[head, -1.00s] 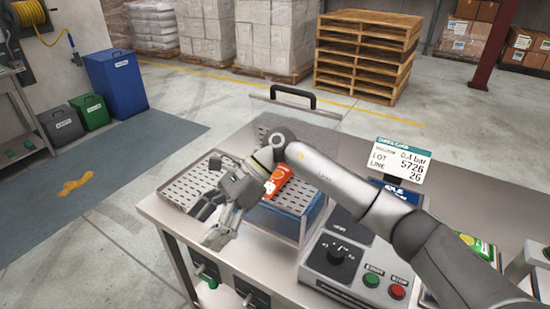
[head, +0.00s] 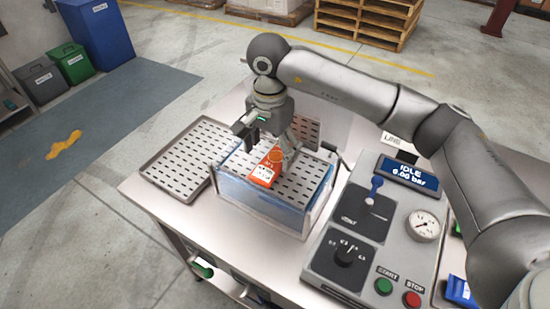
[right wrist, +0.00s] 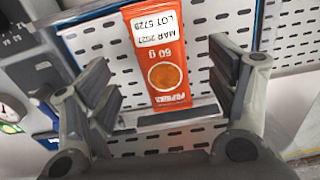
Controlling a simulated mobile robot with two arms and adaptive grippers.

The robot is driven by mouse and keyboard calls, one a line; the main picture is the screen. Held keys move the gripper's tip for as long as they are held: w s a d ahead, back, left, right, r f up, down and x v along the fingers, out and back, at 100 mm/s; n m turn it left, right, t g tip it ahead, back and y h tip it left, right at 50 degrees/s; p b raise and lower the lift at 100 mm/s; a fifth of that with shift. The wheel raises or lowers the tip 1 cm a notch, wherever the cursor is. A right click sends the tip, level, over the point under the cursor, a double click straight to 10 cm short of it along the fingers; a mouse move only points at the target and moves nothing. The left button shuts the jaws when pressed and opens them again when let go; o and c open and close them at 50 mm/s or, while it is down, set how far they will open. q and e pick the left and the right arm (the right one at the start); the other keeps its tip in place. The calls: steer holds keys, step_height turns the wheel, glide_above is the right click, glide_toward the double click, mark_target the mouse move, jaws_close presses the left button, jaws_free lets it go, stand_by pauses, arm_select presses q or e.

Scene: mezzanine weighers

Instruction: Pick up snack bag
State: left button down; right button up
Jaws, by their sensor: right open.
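The orange-red snack bag (head: 265,168) lies on the perforated plate inside the blue-sided chamber (head: 257,203). My right gripper (head: 262,148) is over the chamber, pointing down at the bag. In the right wrist view my right gripper (right wrist: 166,90) is open, with one finger on each side of the bag and gaps between. I cannot tell how far above the bag the fingertips are. My left gripper is not in view.
A perforated tray (head: 184,158) lies left of the chamber. A control box (head: 372,238) with a display reading "IDLE 0.00 bar" stands to the right. The chamber's clear lid (head: 320,124) appears raised behind. Another green and blue bag is partly visible at the right edge.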

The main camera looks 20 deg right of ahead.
mark_target(270, 163)
step_height(270, 163, down, 4)
steer(key=shift+a+r+p, duration=0.1)
steer(key=shift+r+p, duration=0.15)
steer(key=shift+p, duration=0.7)
steer(key=shift+f, duration=0.6)
steer(key=shift+c, duration=0.7)
steer(key=c, duration=1)
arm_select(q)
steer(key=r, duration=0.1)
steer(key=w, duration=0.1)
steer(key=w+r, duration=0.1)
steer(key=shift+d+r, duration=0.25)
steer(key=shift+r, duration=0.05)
